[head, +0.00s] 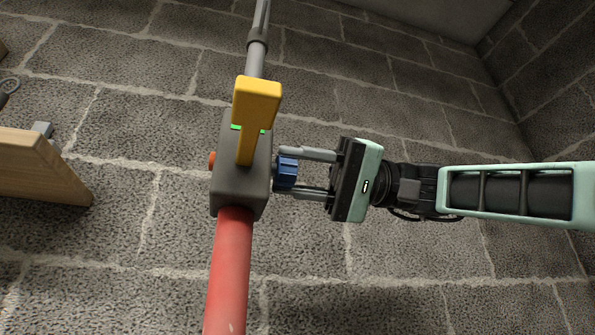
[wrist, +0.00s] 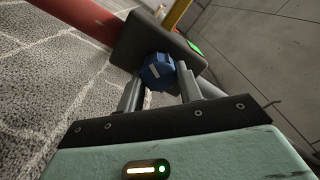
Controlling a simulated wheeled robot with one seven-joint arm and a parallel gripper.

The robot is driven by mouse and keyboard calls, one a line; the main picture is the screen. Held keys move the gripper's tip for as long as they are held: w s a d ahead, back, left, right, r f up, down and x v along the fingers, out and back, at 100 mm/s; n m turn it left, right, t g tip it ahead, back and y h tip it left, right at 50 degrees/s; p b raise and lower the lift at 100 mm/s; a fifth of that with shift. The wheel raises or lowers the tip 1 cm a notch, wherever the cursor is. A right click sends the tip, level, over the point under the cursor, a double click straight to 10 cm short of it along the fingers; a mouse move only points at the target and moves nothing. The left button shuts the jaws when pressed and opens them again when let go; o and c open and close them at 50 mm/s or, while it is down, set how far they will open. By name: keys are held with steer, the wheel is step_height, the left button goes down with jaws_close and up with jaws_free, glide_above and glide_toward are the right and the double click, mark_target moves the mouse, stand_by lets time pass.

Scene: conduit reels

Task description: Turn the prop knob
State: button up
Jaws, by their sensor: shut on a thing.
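The prop is a red tube (head: 229,275) running up into a dark grey block (head: 228,180), with a thinner grey rod (head: 257,55) above. A blue knob (head: 286,174) sticks out of the block's right side. In the wrist view the blue knob (wrist: 158,72) is faceted and has a pale mark on its face. My gripper (head: 287,173) reaches in from the right, with one finger above and one below the knob. It is shut on the knob. The wrist view shows the fingers (wrist: 160,85) on either side of it.
A yellow lever (head: 256,100) stands on the block, with a green strip at its base. An orange button (head: 212,160) is on the block's left side. A wooden board (head: 40,165) is at the left. The grey block wall is behind; space around my arm is clear.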

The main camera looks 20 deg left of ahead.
steer(key=o, duration=1)
steer(key=shift+d, duration=0.1)
steer(key=v, duration=1.7)
steer(key=shift+d, duration=0.15)
steer(key=shift+s+f, duration=0.1)
